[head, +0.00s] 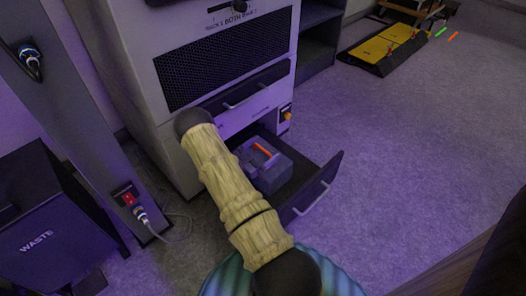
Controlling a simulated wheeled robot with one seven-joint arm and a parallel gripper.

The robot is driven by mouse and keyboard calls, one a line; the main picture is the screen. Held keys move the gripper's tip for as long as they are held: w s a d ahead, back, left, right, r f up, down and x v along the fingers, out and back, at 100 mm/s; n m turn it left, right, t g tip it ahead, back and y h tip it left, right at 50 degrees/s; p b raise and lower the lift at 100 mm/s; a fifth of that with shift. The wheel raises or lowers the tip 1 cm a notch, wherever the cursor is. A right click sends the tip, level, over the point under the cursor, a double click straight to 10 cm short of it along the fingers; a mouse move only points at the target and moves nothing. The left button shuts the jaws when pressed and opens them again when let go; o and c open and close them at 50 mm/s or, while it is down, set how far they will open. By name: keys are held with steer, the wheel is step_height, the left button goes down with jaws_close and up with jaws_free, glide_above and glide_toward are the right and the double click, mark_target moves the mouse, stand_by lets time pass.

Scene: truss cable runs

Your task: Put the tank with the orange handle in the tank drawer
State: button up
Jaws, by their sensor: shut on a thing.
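The grey tank (272,180) with an orange handle (262,149) shows in the head view, within the outline of the open lower drawer (318,190) of the white cabinet. The drawer is pulled out toward the lower right. My arm crosses in front and covers the left part of the tank and drawer. Whether the tank rests on the drawer floor or hangs just above it, I cannot tell. I cannot make out my gripper; it is hidden or out of view.
An upper drawer (258,101) of the cabinet is shut. A black waste bin (45,235) and a grey post (85,110) with a red switch stand at the left. A yellow-topped platform (378,50) lies at the back right. The carpet right of the drawer is clear.

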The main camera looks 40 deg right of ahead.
steer(key=shift+f, duration=0.1)
steer(key=o, duration=1.2)
steer(key=shift+a+p, duration=0.3)
steer(key=shift+a, duration=0.05)
steer(key=shift+s+a+f+p, duration=0.1)
steer(key=shift+a+f+p, duration=0.2)
steer(key=shift+a+p, duration=1.05)
steer(key=shift+s+a+f+p, duration=0.1)
steer(key=shift+a+f+p, duration=0.2)
steer(key=shift+a, duration=2.05)
steer(key=shift+s+a+f+p, duration=0.1)
steer(key=shift+a+f+p, duration=0.15)
steer(key=shift+a+p, duration=1.15)
steer(key=shift+a+b, duration=0.45)
steer(key=shift+b, duration=0.05)
